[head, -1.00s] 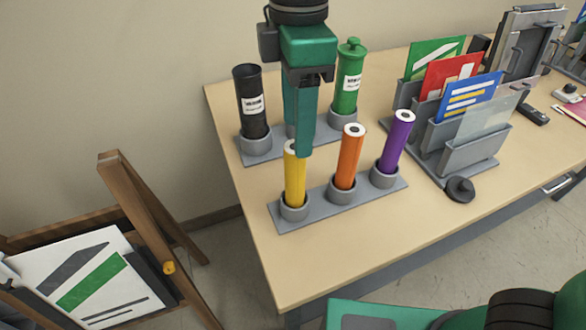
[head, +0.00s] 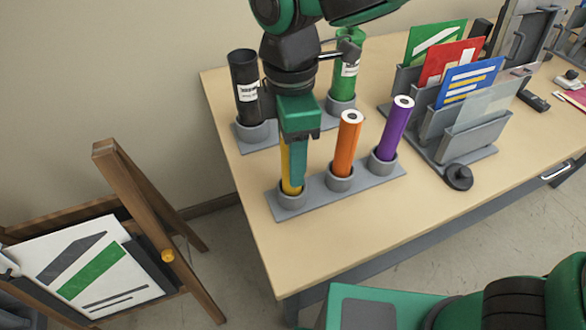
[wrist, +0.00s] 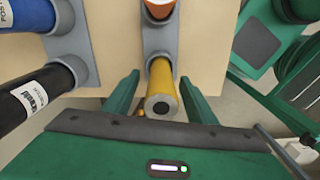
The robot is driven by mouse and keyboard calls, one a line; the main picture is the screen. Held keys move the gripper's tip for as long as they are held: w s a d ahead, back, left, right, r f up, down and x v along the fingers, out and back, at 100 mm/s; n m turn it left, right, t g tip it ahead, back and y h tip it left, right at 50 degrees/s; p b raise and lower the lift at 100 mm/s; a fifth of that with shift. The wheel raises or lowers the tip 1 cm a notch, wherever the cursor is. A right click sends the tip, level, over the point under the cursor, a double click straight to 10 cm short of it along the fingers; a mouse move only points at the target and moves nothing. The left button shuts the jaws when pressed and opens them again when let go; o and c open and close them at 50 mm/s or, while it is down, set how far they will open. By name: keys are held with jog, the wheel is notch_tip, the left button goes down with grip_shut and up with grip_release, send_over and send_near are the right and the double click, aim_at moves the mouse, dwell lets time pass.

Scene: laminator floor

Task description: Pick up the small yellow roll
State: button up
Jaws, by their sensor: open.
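The small yellow roll (head: 287,172) stands upright in the left cup of the grey three-cup holder (head: 312,194) at the table's near left. My gripper (head: 297,180) is lowered over it and hides much of the roll in the head view. In the wrist view, the yellow roll (wrist: 161,92) lies between the two green fingers of my gripper (wrist: 158,95), with a gap on each side. The gripper is open and not closed on the roll.
An orange roll (head: 346,145) and a purple roll (head: 394,130) stand in the same holder. Behind are a black tube (head: 246,85) and a green tube (head: 343,80). A sorter rack (head: 455,152) and a black disc (head: 458,177) lie to the right.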

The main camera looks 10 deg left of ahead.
grip_shut()
dwell(0.3)
